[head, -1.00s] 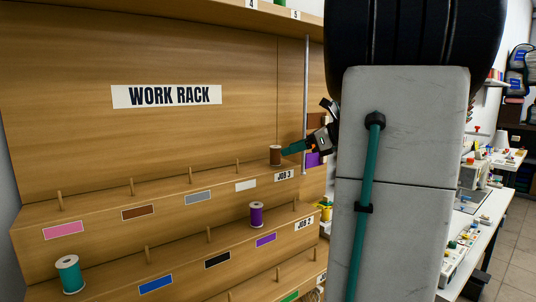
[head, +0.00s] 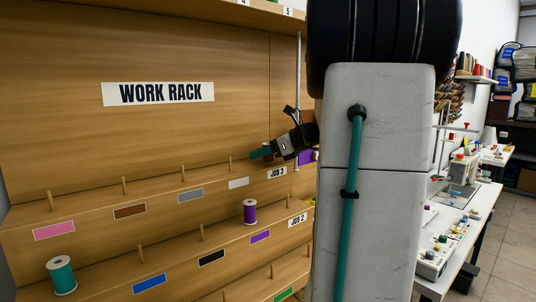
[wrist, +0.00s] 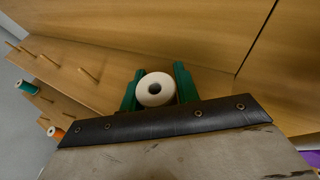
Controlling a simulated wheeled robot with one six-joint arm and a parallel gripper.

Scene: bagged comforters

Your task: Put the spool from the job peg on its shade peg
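The job spool (wrist: 154,89) shows end-on in the wrist view as a pale round flange with a dark centre hole. It sits between the two green fingers of my gripper (wrist: 157,88), very close to both. I cannot tell whether they press on it. In the head view my gripper (head: 262,153) is at the JOB 3 place on the upper step and hides most of the brown spool and its peg. Empty pegs stand behind coloured labels: pink (head: 54,231), brown (head: 130,211), grey (head: 190,195) and white (head: 238,183).
A purple spool (head: 250,212) stands at JOB 2 on the middle step, and a teal spool (head: 61,275) stands at lower left. An orange spool (wrist: 55,132) shows in the wrist view. The rack's back board (head: 150,145) rises close behind the upper pegs.

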